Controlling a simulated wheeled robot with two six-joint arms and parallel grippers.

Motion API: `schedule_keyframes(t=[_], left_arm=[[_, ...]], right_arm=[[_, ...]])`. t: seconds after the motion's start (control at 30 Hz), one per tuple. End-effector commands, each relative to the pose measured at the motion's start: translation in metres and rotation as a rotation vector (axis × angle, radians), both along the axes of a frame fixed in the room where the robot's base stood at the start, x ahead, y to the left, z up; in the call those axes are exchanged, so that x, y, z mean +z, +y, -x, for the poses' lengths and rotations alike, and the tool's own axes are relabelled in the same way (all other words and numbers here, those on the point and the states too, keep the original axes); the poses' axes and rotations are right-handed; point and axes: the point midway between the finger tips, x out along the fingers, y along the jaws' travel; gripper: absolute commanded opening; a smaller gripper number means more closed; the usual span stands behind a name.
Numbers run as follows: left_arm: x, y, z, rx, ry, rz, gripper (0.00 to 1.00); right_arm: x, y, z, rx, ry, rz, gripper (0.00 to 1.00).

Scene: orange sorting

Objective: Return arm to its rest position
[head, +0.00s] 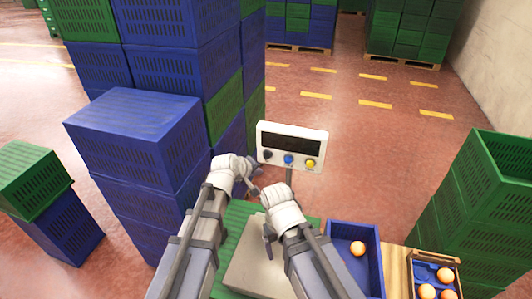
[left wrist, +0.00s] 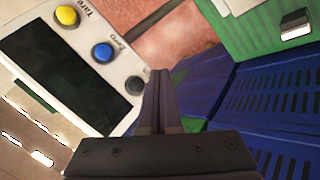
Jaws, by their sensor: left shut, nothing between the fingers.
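Both of my arms reach forward from the bottom of the head view. My left gripper (head: 252,187) is beside the stack of blue crates, just left of and below the scale's display. In the left wrist view its two fingers (left wrist: 160,95) are together with nothing between them. The display panel (left wrist: 70,65), with yellow and blue buttons, lies left of the fingers there. My right gripper (head: 268,240) points down over the scale's grey plate (head: 247,275); its fingers are too small to tell whether they are apart.
The white display (head: 291,136) stands on a post behind the plate. A blue crate (head: 337,231) at right holds one orange (head: 358,248); a divided box (head: 411,258) beside it holds several. Tall blue crates (head: 135,125) crowd the left; green crates (head: 490,210) stand at right. Open floor lies beyond the display.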

Motion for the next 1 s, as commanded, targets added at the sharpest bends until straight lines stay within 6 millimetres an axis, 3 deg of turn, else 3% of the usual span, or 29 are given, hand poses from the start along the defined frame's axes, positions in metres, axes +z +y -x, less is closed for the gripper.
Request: schedule_keyframes(t=[0.17,0.27,0.47,0.6,0.7,0.83,1.0], left_arm=[[-0.001,-0.001,0.002,-0.007,0.004,-0.007,0.0],[-0.01,-0.003,0.021,-0.064,0.035,-0.067,0.0],[-0.046,0.0,0.112,-0.356,0.202,-0.358,0.0],[-0.061,0.017,0.176,-0.569,0.34,-0.553,0.0],[-0.065,0.03,0.211,-0.687,0.425,-0.652,0.0],[-0.065,0.043,0.239,-0.784,0.504,-0.73,0.0],[-0.064,0.049,0.251,-0.827,0.54,-0.763,0.0]], right_arm=[[0.0,0.0,0.0,0.0,0.0,0.0,0.83],[0.0,0.0,0.0,0.0,0.0,0.0,0.83],[0.0,0.0,0.0,0.0,0.0,0.0,0.83],[0.0,0.0,0.0,0.0,0.0,0.0,0.83],[0.0,0.0,0.0,0.0,0.0,0.0,0.83],[0.0,0.0,0.0,0.0,0.0,0.0,0.83],[0.0,0.0,0.0,0.0,0.0,0.0,0.83]])
